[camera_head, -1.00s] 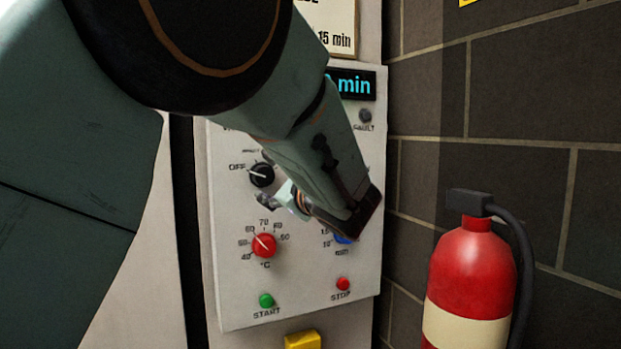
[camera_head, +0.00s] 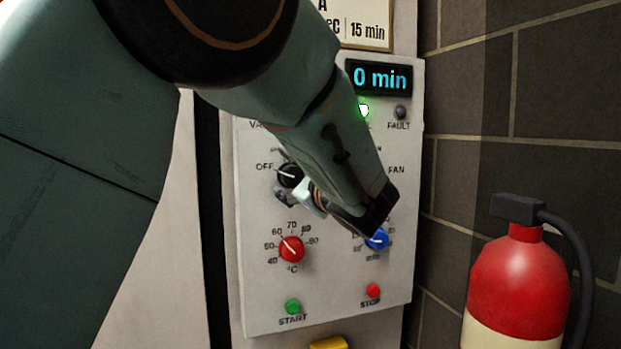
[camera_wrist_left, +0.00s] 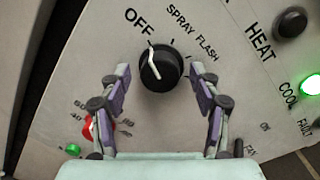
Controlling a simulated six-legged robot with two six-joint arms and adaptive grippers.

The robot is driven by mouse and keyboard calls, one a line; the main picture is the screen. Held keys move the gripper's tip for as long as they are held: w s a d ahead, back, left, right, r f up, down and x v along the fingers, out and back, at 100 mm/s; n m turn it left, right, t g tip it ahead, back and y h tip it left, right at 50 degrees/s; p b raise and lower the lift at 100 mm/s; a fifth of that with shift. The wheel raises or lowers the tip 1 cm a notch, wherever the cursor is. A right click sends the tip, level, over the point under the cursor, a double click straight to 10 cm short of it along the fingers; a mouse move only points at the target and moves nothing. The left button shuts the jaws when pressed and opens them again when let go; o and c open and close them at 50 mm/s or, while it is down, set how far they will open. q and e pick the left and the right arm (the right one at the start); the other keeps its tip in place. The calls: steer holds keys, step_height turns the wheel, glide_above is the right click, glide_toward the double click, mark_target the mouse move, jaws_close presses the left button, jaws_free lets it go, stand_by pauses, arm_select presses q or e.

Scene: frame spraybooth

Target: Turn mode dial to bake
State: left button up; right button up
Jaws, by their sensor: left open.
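The mode dial (camera_head: 290,175) is a black knob with a white pointer line on the control panel (camera_head: 340,288). In the left wrist view the dial (camera_wrist_left: 161,68) shows its pointer towards OFF; SPRAY and FLASH are printed clockwise from there. I cannot read a bake label; the fingers and hand cover part of that area. My left gripper (camera_head: 284,193) is in front of the dial, its hand partly hiding the panel. In the left wrist view the gripper (camera_wrist_left: 167,72) is open, with a finger on each side of the dial and gaps showing. My right gripper is not in view.
A red temperature knob (camera_head: 291,249) and a blue timer knob (camera_head: 377,239) sit below, above a green START button (camera_head: 292,306) and red STOP button (camera_head: 373,290). A green lamp (camera_head: 363,111) is lit. A fire extinguisher (camera_head: 517,275) stands at right.

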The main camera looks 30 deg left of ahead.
arm_select(q)
steer(key=shift+d, duration=0.1)
steer(key=shift+c, duration=0.8)
steer(key=c, duration=1)
